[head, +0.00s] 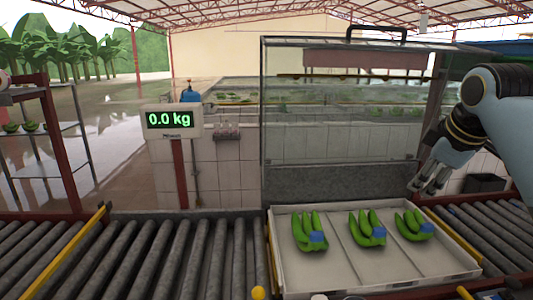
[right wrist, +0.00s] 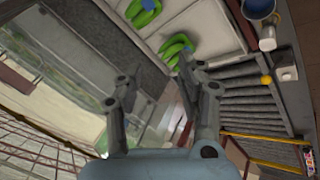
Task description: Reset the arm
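My right gripper (head: 428,180) hangs above and beyond the back right corner of the white tray (head: 345,262), apart from it. In the right wrist view its two fingers (right wrist: 155,75) are spread with nothing between them. Three green banana clusters with blue bands lie in the tray: a left one (head: 303,233), a middle one (head: 367,229) and a right one (head: 413,226). Two clusters also show in the right wrist view, one near the top edge (right wrist: 143,11) and one beyond the fingers (right wrist: 178,46). My left gripper is not in view.
Roller conveyors run left (head: 150,255) and right (head: 495,235) of the tray. A clear panel (head: 340,130) stands behind it. A scale display (head: 172,120) reads 0.0 kg. A blue-and-white cup (right wrist: 259,9) shows in the right wrist view. The left rollers are empty.

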